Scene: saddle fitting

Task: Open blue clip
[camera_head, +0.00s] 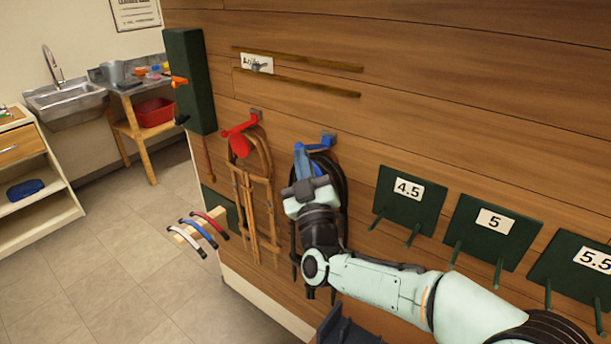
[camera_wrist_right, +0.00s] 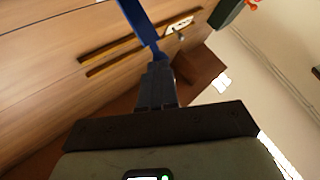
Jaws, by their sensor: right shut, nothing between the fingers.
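The blue clip (camera_head: 306,158) is on the wooden wall, at a blue wall hook (camera_head: 328,139), in front of a dark bridle (camera_head: 341,180) hanging there. My right gripper (camera_head: 304,183) is shut and empty, just below and in front of the blue clip, hiding its lower part. In the right wrist view a blue bar (camera_wrist_right: 139,22), likely part of the clip, ends at the tips of my shut right fingers (camera_wrist_right: 157,68). I cannot tell whether they touch. I cannot make out whether the clip is open. My left gripper is not recognisable in view.
A red clip (camera_head: 240,138) with a brown bridle (camera_head: 256,195) hangs to the left. A rack with coloured handles (camera_head: 197,230) sticks out at lower left. Green numbered boards with pegs (camera_head: 409,200) line the wall at right. Wooden rails (camera_head: 300,60) are above.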

